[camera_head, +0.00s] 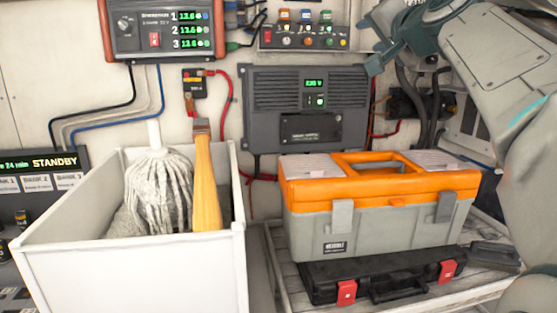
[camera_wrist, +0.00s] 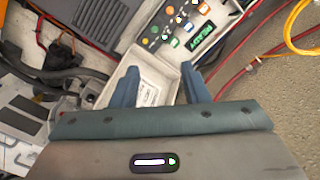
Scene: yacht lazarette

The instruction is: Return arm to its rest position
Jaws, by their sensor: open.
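My gripper (camera_wrist: 160,70) shows in the wrist view with its two blue-grey fingers spread apart. I see nothing held between them. A pale box-like surface with a printed label (camera_wrist: 149,93) lies beyond the gap between the fingers, and I cannot tell how far off it is. In the head view my arm fills the right side, raised in front of the wall and beside the toolbox. Whether the fingers themselves show there is unclear.
A grey toolbox with an orange lid (camera_head: 380,190) stands on a black case (camera_head: 385,275) at centre right. A white bin (camera_head: 130,270) at left holds a mop (camera_head: 160,190) and a wooden-handled tool (camera_head: 205,185). Wall-mounted units (camera_head: 307,105) and cables line the back.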

